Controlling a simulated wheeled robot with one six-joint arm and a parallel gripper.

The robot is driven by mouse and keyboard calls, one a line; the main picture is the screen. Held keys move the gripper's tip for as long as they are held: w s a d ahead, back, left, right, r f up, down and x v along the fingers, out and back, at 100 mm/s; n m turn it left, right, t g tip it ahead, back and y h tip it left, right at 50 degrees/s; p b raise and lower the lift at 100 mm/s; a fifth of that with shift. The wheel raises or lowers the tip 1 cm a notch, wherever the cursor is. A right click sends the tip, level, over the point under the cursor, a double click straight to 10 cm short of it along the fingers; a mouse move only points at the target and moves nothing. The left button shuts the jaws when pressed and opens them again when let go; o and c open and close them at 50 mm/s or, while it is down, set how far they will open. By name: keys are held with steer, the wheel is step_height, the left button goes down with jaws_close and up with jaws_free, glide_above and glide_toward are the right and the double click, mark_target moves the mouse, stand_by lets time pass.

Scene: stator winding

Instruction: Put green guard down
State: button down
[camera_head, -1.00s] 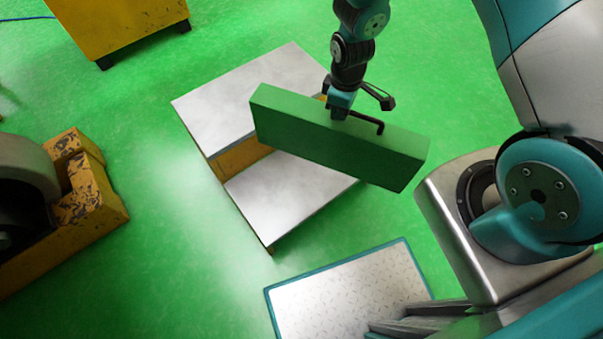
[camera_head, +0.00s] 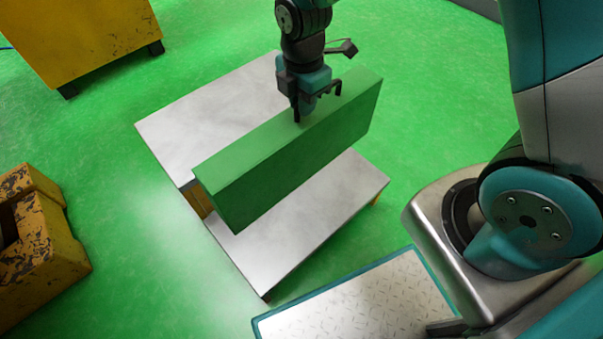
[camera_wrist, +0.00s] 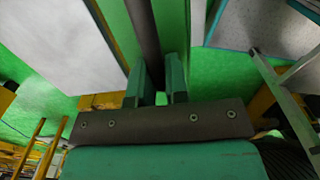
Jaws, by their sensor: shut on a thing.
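The green guard (camera_head: 300,150) is a long box-like block seen in the head view, slanting from lower left to upper right. It overlaps the two-level grey-topped stand in the picture; I cannot tell whether it touches it. My gripper (camera_head: 303,112) is above the guard's top face, shut on its dark handle. The wrist view shows the two teal fingers (camera_wrist: 159,88) closed around the dark bar (camera_wrist: 143,35) of the handle. The stand has an upper surface (camera_head: 205,115) at the back and a lower surface (camera_head: 310,215) in front.
A yellow cabinet (camera_head: 80,40) stands at the upper left. A worn yellow block (camera_head: 40,240) is at the left edge. A treaded metal plate with a teal rim (camera_head: 350,310) lies at the bottom.

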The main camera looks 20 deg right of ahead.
step_height(320, 180, down, 18)
steer(key=b, duration=0.6)
steer(key=shift+r, duration=0.25)
steer(key=shift+f, duration=0.1)
steer(key=c, duration=1.1)
jaws_free()
steer(key=r+m+p, duration=0.1)
steer(key=r, duration=0.5)
steer(key=s+a+r+m+p, duration=0.1)
steer(key=r+p, duration=0.1)
steer(key=r, duration=0.4)
steer(key=s+r+m+y+p, duration=0.1)
steer(key=r+p, duration=0.1)
steer(key=r, duration=0.5)
steer(key=shift+s+a, duration=0.15)
steer(key=shift+a, duration=0.25)
steer(key=s+a+r+m+y, duration=0.1)
steer(key=s+r+m, duration=0.2)
steer(key=s+r, duration=0.2)
steer(key=s+r+m+y, duration=0.1)
steer(key=s+r+m, duration=0.3)
steer(key=s+r, duration=0.1)
steer(key=s+a+r+m+y, duration=0.1)
steer(key=s+r+m, duration=0.3)
steer(key=s+r, duration=0.1)
steer(key=shift+s+a+r, duration=0.35)
steer(key=shift+s, duration=0.3)
